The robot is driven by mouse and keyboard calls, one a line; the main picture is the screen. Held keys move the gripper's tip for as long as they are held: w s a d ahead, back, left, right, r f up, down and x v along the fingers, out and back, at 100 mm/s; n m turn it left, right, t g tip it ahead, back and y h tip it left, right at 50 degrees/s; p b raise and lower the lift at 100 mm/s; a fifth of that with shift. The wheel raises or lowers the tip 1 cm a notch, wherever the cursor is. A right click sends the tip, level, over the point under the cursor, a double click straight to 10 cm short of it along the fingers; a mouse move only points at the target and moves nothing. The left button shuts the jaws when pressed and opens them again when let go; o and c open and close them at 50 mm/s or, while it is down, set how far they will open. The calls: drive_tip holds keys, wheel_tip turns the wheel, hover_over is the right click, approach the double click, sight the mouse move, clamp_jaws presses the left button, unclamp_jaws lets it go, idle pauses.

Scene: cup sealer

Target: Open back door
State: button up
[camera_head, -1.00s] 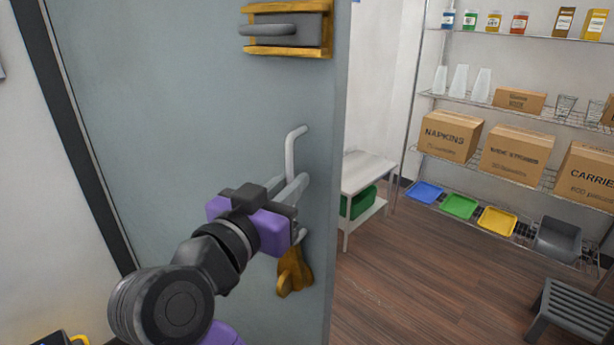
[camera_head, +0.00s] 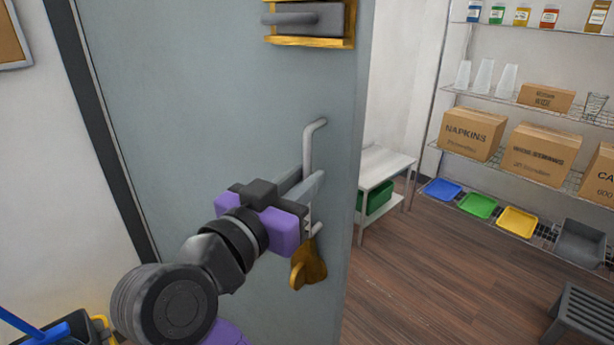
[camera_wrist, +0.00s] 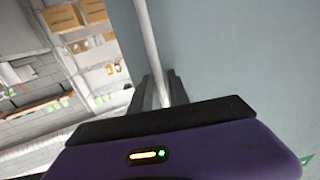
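The back door (camera_head: 200,100) is a grey slab standing ajar, with the storage room showing past its right edge. Its light grey vertical bar handle (camera_head: 309,145) is near that edge. My gripper (camera_head: 308,178) is at the lower half of the bar, with one finger on each side of it. In the wrist view, the bar (camera_wrist: 149,35) runs down between the two dark fingers (camera_wrist: 160,90) with little or no gap, so the gripper looks shut on it. The lower end of the bar is partly hidden by my gripper.
A gold-and-grey latch (camera_head: 308,20) sits above the handle and a gold fitting (camera_head: 310,265) below it. Beyond the door are a white side table (camera_head: 385,165), a shelf of boxes (camera_head: 540,155) and a dark stool (camera_head: 580,320). The wood floor (camera_head: 440,265) between is clear.

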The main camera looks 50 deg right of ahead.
drive_tip(key=s+a, duration=0.1)
drive_tip(key=a, duration=0.5)
drive_tip(key=shift+a, duration=0.15)
idle(0.3)
